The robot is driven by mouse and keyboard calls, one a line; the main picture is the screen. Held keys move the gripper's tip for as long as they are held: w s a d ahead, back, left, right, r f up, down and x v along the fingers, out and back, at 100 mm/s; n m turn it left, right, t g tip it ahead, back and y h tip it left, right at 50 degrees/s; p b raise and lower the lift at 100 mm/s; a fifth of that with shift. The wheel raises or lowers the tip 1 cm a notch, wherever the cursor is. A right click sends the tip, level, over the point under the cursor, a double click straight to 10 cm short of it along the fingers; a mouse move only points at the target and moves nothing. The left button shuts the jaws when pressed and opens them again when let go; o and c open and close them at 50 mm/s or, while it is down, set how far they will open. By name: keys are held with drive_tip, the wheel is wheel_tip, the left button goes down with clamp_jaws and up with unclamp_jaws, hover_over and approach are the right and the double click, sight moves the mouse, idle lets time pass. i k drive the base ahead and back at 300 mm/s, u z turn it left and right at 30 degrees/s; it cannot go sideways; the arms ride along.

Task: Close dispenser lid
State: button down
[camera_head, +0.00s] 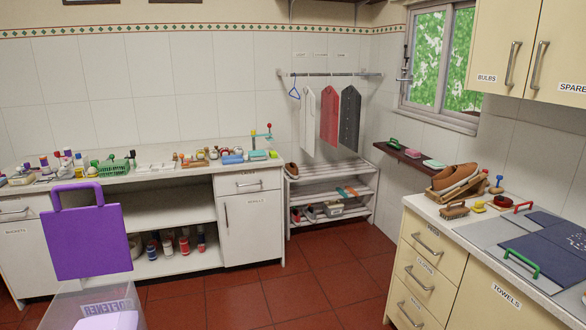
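The dispenser (62,311) is a clear box at the bottom left, cut off by the lower picture edge. The letters "OFTENER" can be read on it, and something pale lilac (108,321) shows inside. Its lid appears to be the flat purple panel (87,243), which stands upright above the box, so the dispenser is open. A purple loop handle (77,187) sits at the top edge of the panel. The hinge is not clear in this view. My gripper is not in view.
A counter (155,178) with many small items runs along the back wall behind the lid. A slatted rack (330,178) with shoes stands at its right. Another counter (425,208) with drawers, brushes and shoes is at the right. The red tiled floor (290,297) between is clear.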

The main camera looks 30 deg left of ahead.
sight(82, 242)
drive_tip(key=i, duration=1.5)
drive_tip(key=u, duration=4.1)
